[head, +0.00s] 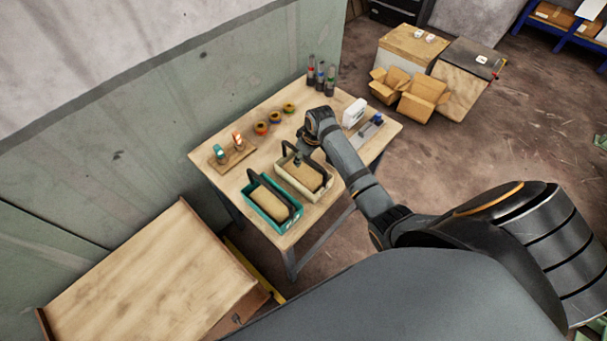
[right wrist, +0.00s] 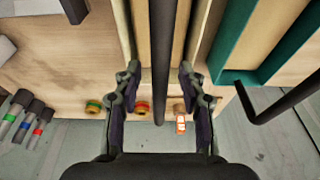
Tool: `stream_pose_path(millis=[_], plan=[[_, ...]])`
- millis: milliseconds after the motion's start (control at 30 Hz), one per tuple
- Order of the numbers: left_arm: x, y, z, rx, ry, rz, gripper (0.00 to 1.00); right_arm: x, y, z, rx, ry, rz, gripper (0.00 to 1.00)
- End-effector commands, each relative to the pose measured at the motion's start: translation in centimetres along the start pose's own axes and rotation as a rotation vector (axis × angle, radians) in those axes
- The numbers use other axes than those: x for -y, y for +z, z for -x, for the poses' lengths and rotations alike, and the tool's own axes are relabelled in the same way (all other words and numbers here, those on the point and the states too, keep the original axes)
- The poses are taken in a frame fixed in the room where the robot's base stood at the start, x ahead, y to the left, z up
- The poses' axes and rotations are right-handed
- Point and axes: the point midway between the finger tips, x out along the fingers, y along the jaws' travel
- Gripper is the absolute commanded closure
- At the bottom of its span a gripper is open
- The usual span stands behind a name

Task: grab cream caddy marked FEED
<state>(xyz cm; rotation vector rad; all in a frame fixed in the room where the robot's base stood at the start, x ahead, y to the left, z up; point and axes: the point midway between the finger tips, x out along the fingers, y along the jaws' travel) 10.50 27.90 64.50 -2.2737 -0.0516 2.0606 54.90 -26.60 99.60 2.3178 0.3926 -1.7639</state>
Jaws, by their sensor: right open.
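The cream caddy (head: 322,186) stands on the wooden table, with a dark handle arching over it and a tan filling inside. No FEED lettering is legible. My right gripper (head: 299,156) is over the far part of this caddy. In the right wrist view my open right gripper (right wrist: 160,78) has one finger on each side of the dark handle bar (right wrist: 164,50), with visible gaps to both. The cream caddy's wall (right wrist: 122,35) shows beyond. My left gripper is not in view.
A teal caddy (head: 252,203) stands close beside the cream one; its wall (right wrist: 228,45) is at the right in the right wrist view. Several tape rolls (head: 275,117), bottles (head: 320,78), a small stand (head: 233,160) and a white container (head: 354,112) are on the table (head: 215,190).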

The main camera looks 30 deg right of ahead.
Motion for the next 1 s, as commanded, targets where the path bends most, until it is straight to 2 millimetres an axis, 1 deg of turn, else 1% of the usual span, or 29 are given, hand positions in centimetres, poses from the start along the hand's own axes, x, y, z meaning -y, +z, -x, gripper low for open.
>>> stream_pose_path(millis=[200, 267, 500, 533, 1000], plan=[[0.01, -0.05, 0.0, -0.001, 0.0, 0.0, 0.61, 0.01, 0.0, -0.02, 0.0, 0.0, 0.0, 0.59], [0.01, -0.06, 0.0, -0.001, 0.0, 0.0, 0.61, 0.01, 0.0, -0.01, 0.0, 0.0, 0.0, 0.66], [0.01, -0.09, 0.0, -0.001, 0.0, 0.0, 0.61, 0.01, -0.01, -0.01, -0.001, 0.0, 0.0, 0.98], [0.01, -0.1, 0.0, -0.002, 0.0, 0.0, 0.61, 0.01, -0.01, 0.0, -0.001, 0.0, 0.0, 1.0], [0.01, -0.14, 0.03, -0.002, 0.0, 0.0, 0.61, -0.04, -0.22, 0.17, -0.006, 0.002, 0.001, 1.0]])
